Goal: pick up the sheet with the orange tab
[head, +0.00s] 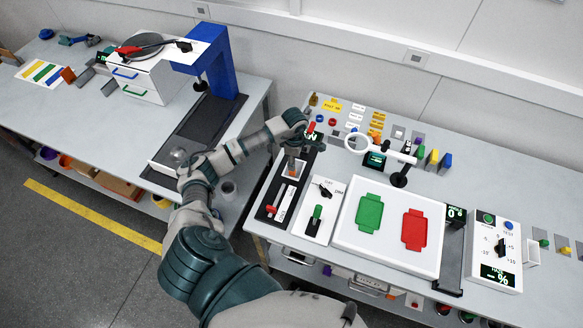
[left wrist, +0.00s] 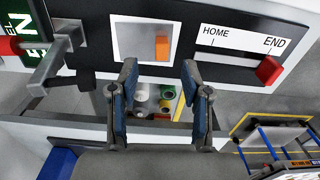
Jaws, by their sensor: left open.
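The sheet (left wrist: 138,38) is a pale grey square in the left wrist view, with an upright orange tab (left wrist: 162,48) near its lower right. It lies on a black panel (left wrist: 190,68). My left gripper (left wrist: 160,88) is open, its two blue-padded fingers apart, with the tab between them in the picture and just beyond the tips. The gap between fingers and tab is hard to judge. In the head view my left gripper (head: 295,150) hangs over the black panel and partly hides the sheet. My right gripper is not in view.
A HOME–END slider with a red knob (left wrist: 269,70) is right of the sheet in the wrist view. A metal lever (left wrist: 48,72) is on the left. In the head view, a magnifier (head: 358,143) and a white tray (head: 345,232) with green and red plates stand to the right.

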